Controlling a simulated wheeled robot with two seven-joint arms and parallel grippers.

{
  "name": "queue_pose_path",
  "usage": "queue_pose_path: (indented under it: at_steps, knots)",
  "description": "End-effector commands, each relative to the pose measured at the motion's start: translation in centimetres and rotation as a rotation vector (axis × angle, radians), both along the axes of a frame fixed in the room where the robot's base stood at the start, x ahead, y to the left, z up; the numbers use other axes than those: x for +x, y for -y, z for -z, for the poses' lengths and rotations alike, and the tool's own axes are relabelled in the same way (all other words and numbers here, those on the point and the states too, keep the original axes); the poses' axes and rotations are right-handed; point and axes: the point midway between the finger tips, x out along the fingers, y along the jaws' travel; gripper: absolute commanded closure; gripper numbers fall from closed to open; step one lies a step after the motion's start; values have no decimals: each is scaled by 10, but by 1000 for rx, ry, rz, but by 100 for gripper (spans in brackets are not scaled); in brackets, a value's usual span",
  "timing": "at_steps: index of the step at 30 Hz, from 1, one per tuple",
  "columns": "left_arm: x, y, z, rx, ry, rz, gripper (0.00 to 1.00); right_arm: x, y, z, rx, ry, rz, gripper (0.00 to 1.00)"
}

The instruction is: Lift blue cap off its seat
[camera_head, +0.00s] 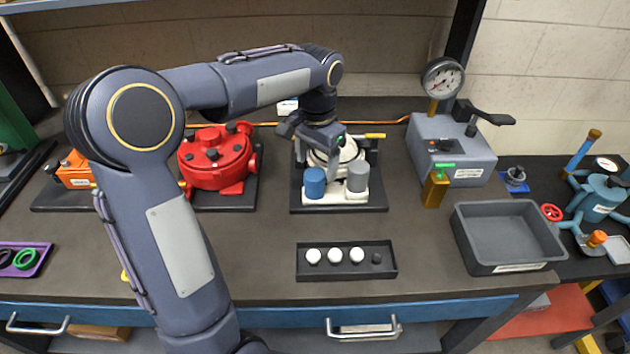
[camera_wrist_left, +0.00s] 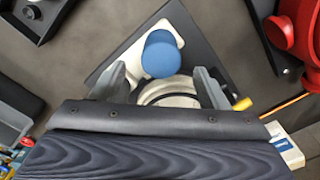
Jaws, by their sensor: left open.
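The blue cap (camera_head: 314,182) is a short upright cylinder on the front left of a white seat plate (camera_head: 337,197), on a dark base. A grey cap (camera_head: 358,178) stands to its right. My left gripper (camera_head: 315,140) hangs just behind and above the blue cap, over a round white housing (camera_head: 348,152). In the left wrist view the open jaws (camera_wrist_left: 160,70) show on either side of the lower part of the blue cap (camera_wrist_left: 160,48), with nothing held. I cannot tell their height above it. My right gripper is not in view.
A red pump (camera_head: 215,160) stands left of the base. A grey gauge unit (camera_head: 450,150) stands to the right. A dark tray (camera_head: 346,272) with white knobs lies in front, and an empty grey bin (camera_head: 508,236) sits front right. Bare table lies between them.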

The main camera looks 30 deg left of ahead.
Motion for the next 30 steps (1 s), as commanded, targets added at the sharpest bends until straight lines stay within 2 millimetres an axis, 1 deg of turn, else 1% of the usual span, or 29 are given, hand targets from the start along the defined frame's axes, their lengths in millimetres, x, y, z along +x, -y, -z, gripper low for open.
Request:
queue_pose_path:
  at_steps: [1,5,9,12,15,20,21,30]
  knots:
    - [-1,0,7,0,-3,-1,32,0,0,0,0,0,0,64]
    - [-3,-1,22,-1,-4,-1,32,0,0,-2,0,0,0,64]
    - [-5,-1,45,-1,-3,0,32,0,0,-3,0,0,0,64]
    - [-5,-1,54,-1,-1,0,32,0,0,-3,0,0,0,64]
    - [-5,-1,58,-2,0,-1,32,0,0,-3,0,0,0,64]
    - [-5,-1,58,-2,1,-1,32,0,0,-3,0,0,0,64]
    - [-5,-1,58,-2,1,-1,33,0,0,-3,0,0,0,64]
    - [-5,-1,58,-2,1,-1,72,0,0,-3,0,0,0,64]
